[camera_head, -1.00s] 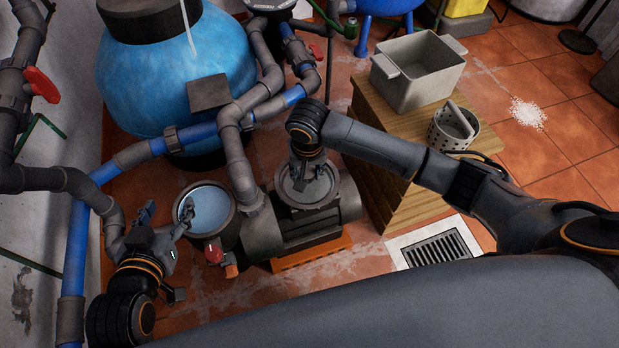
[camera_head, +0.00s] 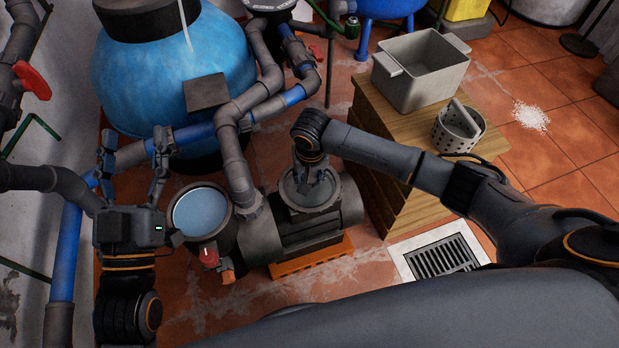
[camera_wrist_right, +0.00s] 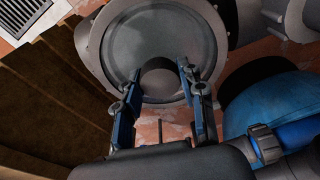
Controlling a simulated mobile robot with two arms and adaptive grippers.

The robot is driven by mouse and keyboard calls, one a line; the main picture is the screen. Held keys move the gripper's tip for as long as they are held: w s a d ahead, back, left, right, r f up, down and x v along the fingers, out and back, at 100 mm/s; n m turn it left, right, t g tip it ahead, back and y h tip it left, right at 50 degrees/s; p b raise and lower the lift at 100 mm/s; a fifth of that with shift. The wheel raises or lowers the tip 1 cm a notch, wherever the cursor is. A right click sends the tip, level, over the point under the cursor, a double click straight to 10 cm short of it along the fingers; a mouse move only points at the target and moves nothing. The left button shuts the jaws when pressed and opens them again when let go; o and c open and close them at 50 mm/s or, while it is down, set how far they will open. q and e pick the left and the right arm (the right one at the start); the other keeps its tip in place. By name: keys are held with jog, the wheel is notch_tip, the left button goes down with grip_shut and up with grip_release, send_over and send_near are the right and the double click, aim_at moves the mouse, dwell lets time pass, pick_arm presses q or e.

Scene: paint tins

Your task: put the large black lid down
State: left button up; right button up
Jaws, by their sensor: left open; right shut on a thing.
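The large lid (camera_head: 318,197) is a dark grey, glassy-looking disc with a raised grip in its middle. My right gripper (camera_head: 308,180) is shut on that grip from above, over the pump (camera_head: 300,235). The lid (camera_wrist_right: 145,35) fills the upper middle of the right wrist view, with the fingers of my right gripper (camera_wrist_right: 162,95) on either side of its grip. I cannot tell whether the lid touches the pump or hangs just above it. My left gripper (camera_head: 133,165) is open and empty, pointing away from me, left of the round open pot (camera_head: 200,209) with pale blue water.
A wooden stand (camera_head: 400,145) right of the pump holds a grey bin (camera_head: 422,75) and a perforated basket (camera_head: 458,133). Grey and blue pipes and a blue tank (camera_head: 150,85) crowd the back left. Tiled floor with a drain grate (camera_head: 442,257) lies at the right.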

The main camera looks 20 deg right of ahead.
dwell(0.3)
jog(key=o, duration=1.3)
jog(key=shift+f, duration=0.1)
